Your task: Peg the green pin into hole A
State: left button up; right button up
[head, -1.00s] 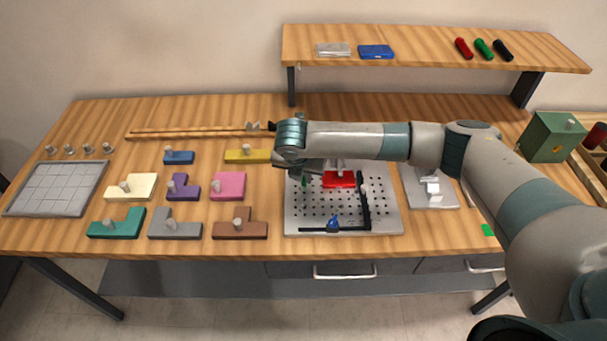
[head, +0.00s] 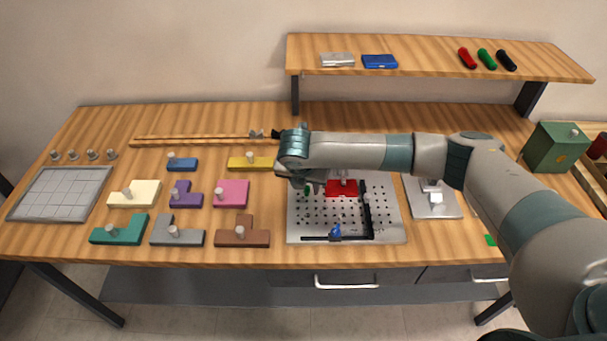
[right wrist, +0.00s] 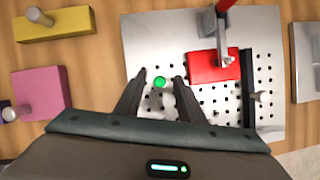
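The green pin (right wrist: 160,82) stands in the perforated metal plate (right wrist: 140,40), seen from above with its round green top between my right gripper's fingertips (right wrist: 161,77). The two dark fingers are apart, with a gap on either side of the pin. In the head view the pin (head: 308,189) shows as a small green spot near the plate's left side (head: 294,225), just below my right gripper (head: 312,181). I cannot make out a label that marks hole A. My left gripper is out of view.
A red block (right wrist: 213,66) under a clamp and a black L-shaped fence (head: 367,215) sit on the plate. Coloured blocks with knobs, such as the pink one (head: 231,195), lie to the left. A shelf (head: 430,65) stands behind.

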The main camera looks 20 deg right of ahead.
jog(key=b+v, duration=0.4)
jog(key=v, duration=1.3)
dwell(0.5)
